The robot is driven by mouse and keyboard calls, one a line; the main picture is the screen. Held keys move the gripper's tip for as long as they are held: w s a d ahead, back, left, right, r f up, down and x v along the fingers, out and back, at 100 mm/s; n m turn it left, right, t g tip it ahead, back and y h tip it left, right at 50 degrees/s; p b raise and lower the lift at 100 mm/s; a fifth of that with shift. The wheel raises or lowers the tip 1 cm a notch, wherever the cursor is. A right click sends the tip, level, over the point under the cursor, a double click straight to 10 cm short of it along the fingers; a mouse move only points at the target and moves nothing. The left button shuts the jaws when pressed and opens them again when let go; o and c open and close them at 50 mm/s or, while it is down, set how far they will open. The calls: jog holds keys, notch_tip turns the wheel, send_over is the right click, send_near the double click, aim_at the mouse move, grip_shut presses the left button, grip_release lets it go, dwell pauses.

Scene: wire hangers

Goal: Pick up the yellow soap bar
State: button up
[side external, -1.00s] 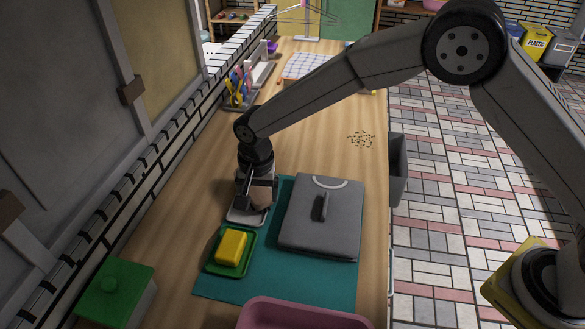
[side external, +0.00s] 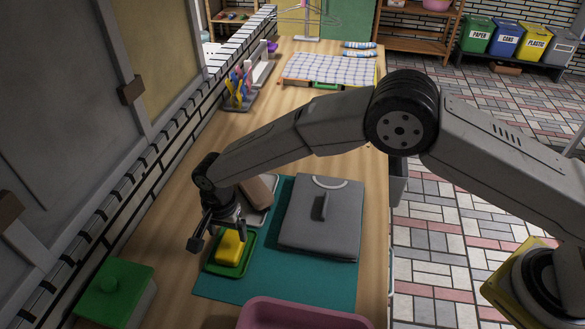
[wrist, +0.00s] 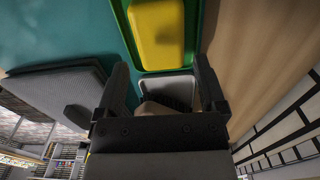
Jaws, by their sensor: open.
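The yellow soap bar (side external: 229,249) lies in a green dish (side external: 213,268) at the edge of the teal mat. In the wrist view the soap bar (wrist: 157,35) shows near the top, in its dish (wrist: 189,38). My gripper (side external: 217,239) is open and empty, pointing down above and just behind the soap in the side view. In the wrist view its fingers (wrist: 162,76) stand wide apart, with the soap beyond their tips. The gripper partly hides the dish's far end in the side view.
A grey tray holding a brown block (side external: 258,191) lies right behind the dish. A grey folded or lidded flat thing (side external: 320,225) with a handle lies to its right. A pink basin (side external: 300,314) stands in front, and a green-lidded box (side external: 115,288) at left.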

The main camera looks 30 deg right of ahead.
aim_at(230, 244)
jog(key=shift+f, duration=0.3)
jog(key=shift+f, duration=2.5)
jog(key=c, duration=1)
jog(key=shift+r, duration=0.2)
